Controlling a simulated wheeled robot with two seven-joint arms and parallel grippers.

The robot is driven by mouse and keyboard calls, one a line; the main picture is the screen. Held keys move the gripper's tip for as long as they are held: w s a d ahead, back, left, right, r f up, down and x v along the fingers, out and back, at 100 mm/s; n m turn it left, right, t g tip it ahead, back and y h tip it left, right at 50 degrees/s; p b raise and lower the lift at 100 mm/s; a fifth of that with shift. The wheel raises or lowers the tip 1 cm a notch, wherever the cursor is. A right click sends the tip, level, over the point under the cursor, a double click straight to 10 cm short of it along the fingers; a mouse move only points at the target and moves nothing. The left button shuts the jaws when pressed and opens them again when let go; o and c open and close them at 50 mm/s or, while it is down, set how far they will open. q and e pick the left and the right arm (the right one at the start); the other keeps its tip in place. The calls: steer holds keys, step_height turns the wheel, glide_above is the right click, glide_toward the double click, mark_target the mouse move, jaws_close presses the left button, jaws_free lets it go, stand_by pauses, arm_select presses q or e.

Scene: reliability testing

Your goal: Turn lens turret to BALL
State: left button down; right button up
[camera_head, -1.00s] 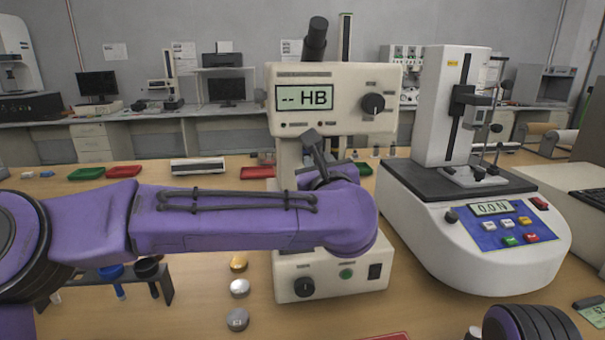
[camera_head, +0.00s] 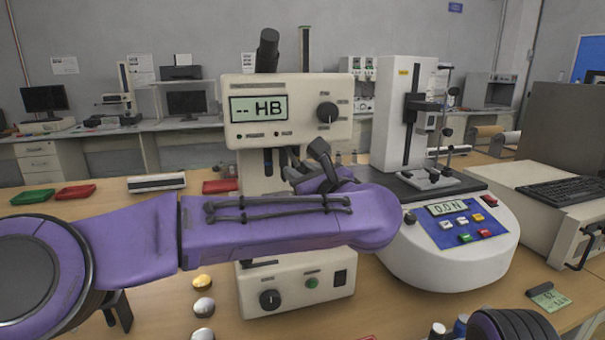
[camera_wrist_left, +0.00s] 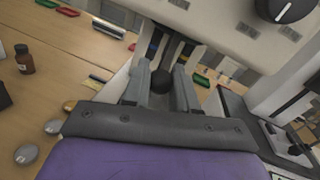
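The cream hardness tester (camera_head: 285,88) stands upright mid-table, its display (camera_head: 258,108) reading "-- HB" and a black selector knob (camera_head: 327,112) beside it. The lens turret under its head is mostly hidden by my left arm; dark vertical parts (camera_head: 268,161) show there. My left gripper (camera_head: 310,165) is just below the head, on its right side. In the left wrist view, its fingers (camera_wrist_left: 162,85) stand apart with a dark round end (camera_wrist_left: 162,79) between them; I cannot tell whether they touch it. No BALL marking is readable. My right gripper is out of view.
The white force tester (camera_head: 450,250) stands close to the right of the hardness tester. Metal discs (camera_head: 203,307) lie left of its base. Red and green trays (camera_head: 75,192) lie at the back left. A keyboard (camera_head: 560,193) is at the right.

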arm_select(q)
steer(key=c, duration=0.9)
jaws_free()
steer(key=shift+w+a, duration=0.1)
steer(key=shift+c, duration=0.2)
steer(key=b+v, duration=0.2)
steer(key=v, duration=0.8)
steer(key=shift+s, duration=0.25)
